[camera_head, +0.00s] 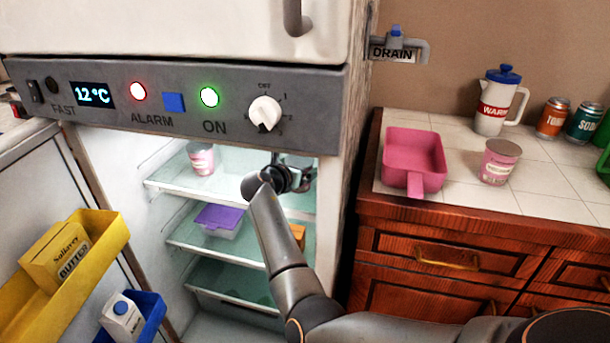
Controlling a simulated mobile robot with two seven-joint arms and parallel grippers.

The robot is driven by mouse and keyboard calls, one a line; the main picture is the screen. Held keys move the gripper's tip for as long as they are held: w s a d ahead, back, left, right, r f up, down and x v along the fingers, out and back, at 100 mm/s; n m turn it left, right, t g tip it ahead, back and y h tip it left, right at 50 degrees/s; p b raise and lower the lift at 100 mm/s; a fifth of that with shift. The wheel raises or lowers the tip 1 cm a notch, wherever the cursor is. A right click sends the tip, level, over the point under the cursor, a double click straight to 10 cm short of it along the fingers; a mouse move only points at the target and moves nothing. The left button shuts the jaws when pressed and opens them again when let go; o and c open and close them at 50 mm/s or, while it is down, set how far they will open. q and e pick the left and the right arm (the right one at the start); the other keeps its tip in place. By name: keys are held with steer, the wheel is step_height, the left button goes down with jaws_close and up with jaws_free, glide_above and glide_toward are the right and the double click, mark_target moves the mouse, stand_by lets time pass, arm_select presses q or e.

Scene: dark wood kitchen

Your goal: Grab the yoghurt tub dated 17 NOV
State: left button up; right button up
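A pink-and-white yoghurt tub (201,159) stands upright on the top shelf of the open fridge. A second, similar tub (499,164) stands on the tiled worktop at the right. No date is readable on either tub. My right arm comes in from the lower right. Its gripper (296,168) is at the fridge opening, under the control panel and to the right of the tub on the shelf, apart from it. The wrist partly hides the fingers, and I cannot tell whether they are open or shut. My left gripper is not in view.
The control panel (190,97) overhangs the fridge opening. A purple-lidded box (221,217) sits on the shelf below. Yellow (100,243) and blue (152,312) door bins are at the left. A pink container (413,158), a jug (497,105) and cans (553,118) stand on the worktop.

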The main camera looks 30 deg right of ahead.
steer(key=shift+w+d+f, duration=0.1)
steer(key=shift+w+d, duration=0.05)
steer(key=shift+d, duration=0.1)
steer(key=shift+c, duration=0.4)
steer(key=c, duration=1.2)
steer(key=shift+c, duration=0.2)
